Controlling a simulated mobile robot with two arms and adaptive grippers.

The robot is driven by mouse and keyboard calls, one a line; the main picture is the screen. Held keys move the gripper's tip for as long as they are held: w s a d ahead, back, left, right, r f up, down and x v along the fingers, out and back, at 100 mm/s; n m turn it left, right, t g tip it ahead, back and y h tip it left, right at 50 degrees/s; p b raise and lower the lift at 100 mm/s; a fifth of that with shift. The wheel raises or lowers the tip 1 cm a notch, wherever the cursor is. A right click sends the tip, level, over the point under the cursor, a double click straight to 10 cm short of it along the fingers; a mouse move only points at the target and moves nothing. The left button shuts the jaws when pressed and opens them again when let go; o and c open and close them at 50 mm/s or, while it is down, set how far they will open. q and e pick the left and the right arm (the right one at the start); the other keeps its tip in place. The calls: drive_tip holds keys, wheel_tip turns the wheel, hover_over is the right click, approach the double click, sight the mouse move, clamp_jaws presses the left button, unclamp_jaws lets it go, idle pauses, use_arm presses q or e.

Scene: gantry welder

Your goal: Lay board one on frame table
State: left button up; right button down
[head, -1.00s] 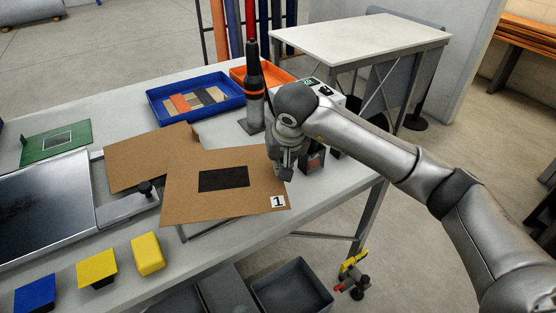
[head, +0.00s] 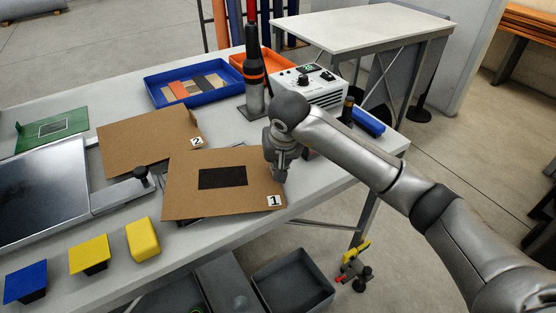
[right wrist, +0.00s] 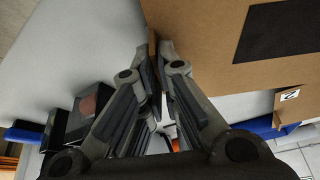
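Board one (head: 195,200), a brown sheet with a black rectangle and a "1" label, is in the middle of the head view, partly overlapping board two (head: 145,145) in the picture. My right gripper (head: 283,178) is at its right edge. In the right wrist view the fingertips (right wrist: 158,48) are closed together on the edge of board one (right wrist: 195,30). Grey metal shows just below its front edge, mostly hidden; I cannot tell whether this is the frame table or whether board one touches it. My left gripper is out of view.
A flat metal plate (head: 40,195) with a black-knobbed arm lies left. Yellow and blue blocks (head: 25,282) line the front. A blue tray (head: 155,98), upright torch (head: 255,95) and white control box (head: 325,92) stand behind. A white-topped table (head: 365,35) is back right.

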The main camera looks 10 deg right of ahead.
drive_tip(key=shift+f+b, duration=0.4)
drive_tip(key=shift+f, duration=0.15)
drive_tip(key=c, duration=1.6)
unclamp_jaws()
drive_tip(key=shift+o, duration=0.2)
drive_tip(key=shift+r, duration=0.2)
